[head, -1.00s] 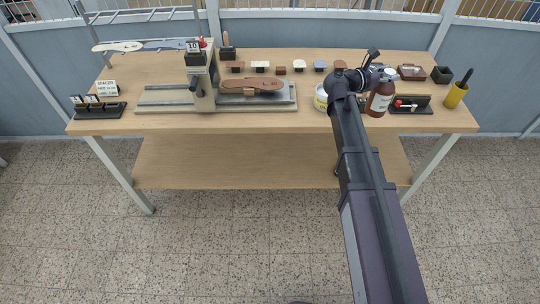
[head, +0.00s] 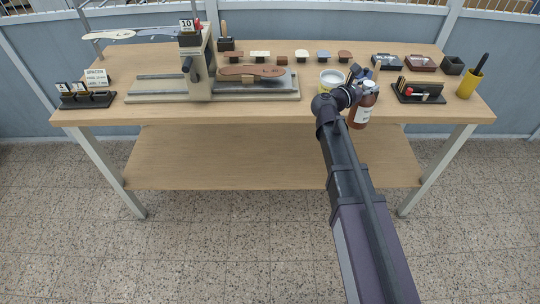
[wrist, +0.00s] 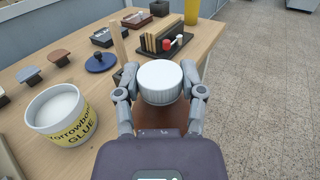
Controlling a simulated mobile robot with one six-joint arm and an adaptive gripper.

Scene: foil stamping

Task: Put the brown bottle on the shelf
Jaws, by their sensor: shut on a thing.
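The brown bottle (head: 360,115) has a white cap and a white label. It is upright in the head view, at the front edge of the table top. My gripper (head: 362,88) is shut on it near its top. In the wrist view the bottle's white cap (wrist: 160,82) sits between the two fingers of my gripper (wrist: 160,93), and most of its body is hidden below. The shelf (head: 265,160) is the bare wooden board under the table top (head: 285,112).
A glue tub (head: 330,79) stands just left of the bottle. A black rack (head: 418,92) and a yellow cup (head: 470,82) are to the right. A stamping press (head: 196,65) stands at the left. The visible shelf is clear.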

